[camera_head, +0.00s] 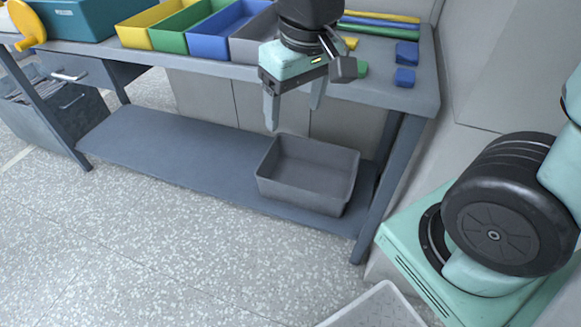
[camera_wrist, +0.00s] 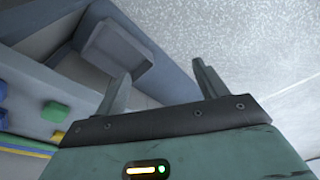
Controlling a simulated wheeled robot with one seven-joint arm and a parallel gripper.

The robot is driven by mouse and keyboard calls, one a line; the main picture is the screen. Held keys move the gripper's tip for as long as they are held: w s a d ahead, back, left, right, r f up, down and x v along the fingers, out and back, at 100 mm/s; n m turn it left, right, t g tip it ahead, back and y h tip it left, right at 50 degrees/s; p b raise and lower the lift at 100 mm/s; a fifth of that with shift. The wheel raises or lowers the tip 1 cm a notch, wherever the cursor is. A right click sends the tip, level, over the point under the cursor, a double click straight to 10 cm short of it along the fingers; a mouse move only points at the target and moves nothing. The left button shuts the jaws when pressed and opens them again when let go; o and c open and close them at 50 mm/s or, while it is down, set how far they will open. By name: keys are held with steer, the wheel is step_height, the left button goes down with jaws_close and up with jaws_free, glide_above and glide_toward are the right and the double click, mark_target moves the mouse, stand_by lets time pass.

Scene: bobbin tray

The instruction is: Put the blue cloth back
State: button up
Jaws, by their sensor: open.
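Two small blue pieces lie at the right end of the bench top, one farther back (camera_head: 406,54) and one nearer the front edge (camera_head: 404,77). I cannot tell for sure which is the blue cloth. Blue also shows at the left edge of the wrist view (camera_wrist: 2,119). A long blue strip (camera_head: 378,31) lies behind them with green and yellow ones. My gripper (camera_head: 294,112) is open and empty, pointing down in front of the bench edge, left of the blue pieces. Its two fingers show apart in the wrist view (camera_wrist: 160,75), with nothing between them.
Yellow, green, blue and grey bins stand on the bench (camera_head: 428,100), left of my gripper. A small green piece (camera_head: 362,69) and a yellow piece (camera_head: 351,42) lie near it. An empty grey tray (camera_head: 305,187) sits on the lower shelf (camera_head: 190,155). Open floor lies in front.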

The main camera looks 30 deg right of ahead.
steer(key=s+a+f+n+g, duration=0.1)
steer(key=s+a+f+n, duration=0.3)
steer(key=s+a, duration=0.3)
steer(key=s+n, duration=0.1)
steer(key=s, duration=0.3)
steer(key=shift+s+a+f+n+g, duration=0.15)
steer(key=shift+s+a+n+g, duration=0.15)
steer(key=shift+s+a+n, duration=0.1)
step_height(320, 180, up, 22)
steer(key=p, duration=2.2)
